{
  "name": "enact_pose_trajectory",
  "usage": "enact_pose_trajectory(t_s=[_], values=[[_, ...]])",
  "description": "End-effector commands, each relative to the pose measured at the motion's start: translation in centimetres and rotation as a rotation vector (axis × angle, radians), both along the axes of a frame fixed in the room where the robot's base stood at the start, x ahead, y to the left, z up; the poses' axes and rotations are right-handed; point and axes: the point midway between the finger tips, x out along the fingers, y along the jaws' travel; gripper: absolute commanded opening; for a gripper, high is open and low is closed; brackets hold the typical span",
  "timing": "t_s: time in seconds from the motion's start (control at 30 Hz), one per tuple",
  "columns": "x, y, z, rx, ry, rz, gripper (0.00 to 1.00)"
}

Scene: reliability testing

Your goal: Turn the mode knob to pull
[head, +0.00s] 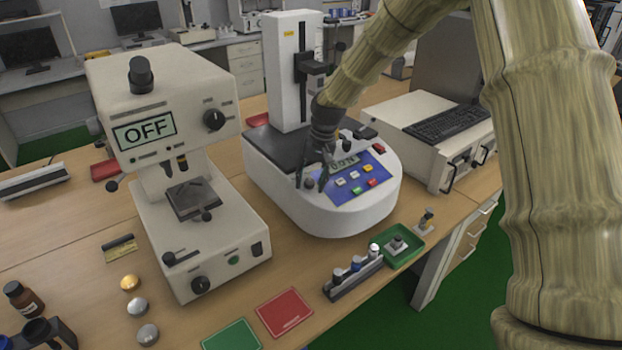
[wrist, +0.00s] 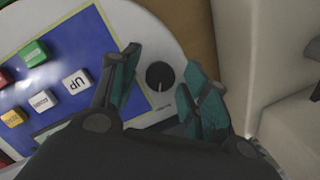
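A force tester with a rounded white base (head: 340,219) and a tall white column (head: 290,60) stands mid-table. Its blue panel (head: 352,184) carries coloured buttons and a small display. A round black knob with a pale pointer line (wrist: 160,75) sits on the white base beside the blue panel in the wrist view; its label is too small to read. In the head view a dark knob (head: 309,183) shows at the panel's left edge. My gripper (head: 312,178) is open over this knob. In the wrist view my gripper's teal fingertips (wrist: 162,58) are spread on both sides of the knob, without visible contact.
A beige microscope-like tester (head: 155,85) with a screen reading OFF stands to the left. A beige box with a keyboard (head: 445,122) stands to the right. A green tray (head: 404,247), a small rack (head: 353,278) and a red mat (head: 284,313) lie in front.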

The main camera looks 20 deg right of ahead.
Motion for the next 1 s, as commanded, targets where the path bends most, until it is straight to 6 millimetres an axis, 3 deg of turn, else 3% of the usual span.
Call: enact_pose_trajectory(t_s=[0.03, 0.2, 0.57, 1.0], values=[[0.0, 0.0, 0.01, 0.0, 0.0, 0.0, 0.31], [-0.01, -0.02, 0.02, 0.0, 0.0, 0.0, 0.04], [0.02, -0.01, 0.14, -0.015, -0.004, 0.048, 0.04], [0.07, 0.12, 0.29, -0.108, -0.038, 0.368, 0.04]])
